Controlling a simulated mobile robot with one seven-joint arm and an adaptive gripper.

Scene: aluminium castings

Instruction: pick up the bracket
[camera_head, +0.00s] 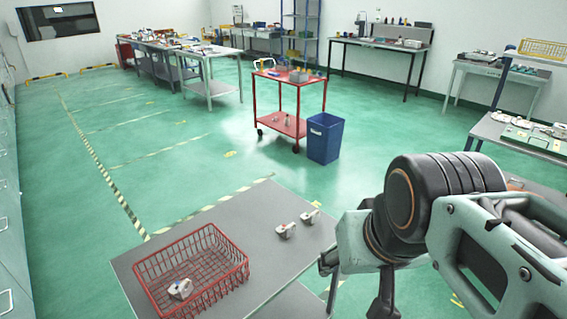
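Three small silvery castings show, and I cannot tell which is the bracket. One casting (180,289) lies inside the red wire basket (246,270). A second casting (285,230) lies on the grey tabletop right of the basket. A third casting (310,218) lies just beyond it, near the table's right edge. My gripper (357,299) points down at the right of the table, right of all three castings and touching none of them. Its fingers are spread apart, with nothing visible between them. The fingertips run to the frame's lower edge.
The grey table (215,212) has clear room behind and right of the basket. Beyond it, a blue bin (325,138) stands beside a red cart (283,127) on the green floor. Workbenches line the back and right.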

